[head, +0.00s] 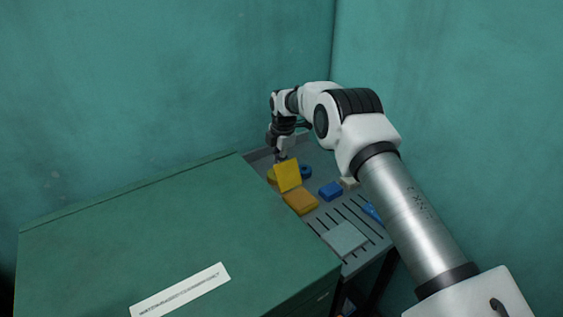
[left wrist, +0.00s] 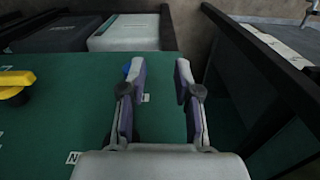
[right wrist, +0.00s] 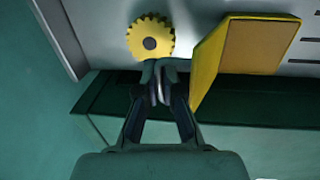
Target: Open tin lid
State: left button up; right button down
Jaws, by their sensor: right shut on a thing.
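The yellow tin (head: 300,201) rests on the grey shelf, and its lid (head: 287,175) stands tilted up from it. In the right wrist view the lid (right wrist: 208,62) is a slanted yellow panel beside the open tin, whose brown inside (right wrist: 258,46) shows. My right gripper (head: 281,157) is at the lid's upper edge, its fingers (right wrist: 159,82) close together. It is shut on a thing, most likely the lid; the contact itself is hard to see. My left gripper (left wrist: 160,80) is open and empty above a green surface; it is outside the head view.
A yellow gear (right wrist: 150,42) lies near my right fingertips. A blue ring (head: 306,171), a blue block (head: 331,190) and a pale plate (head: 344,237) lie on the slotted grey shelf (head: 318,160). A large green cabinet (head: 160,235) borders it; teal walls stand behind.

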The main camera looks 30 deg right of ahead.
dwell(0.5)
jog(key=c, duration=1.6)
grip_release()
jog(key=shift+r, duration=0.15)
notch_tip(320, 180, up, 12)
jog(key=s, duration=0.1)
jog(key=shift+s+f, duration=0.2)
jog(key=shift+s, duration=0.1)
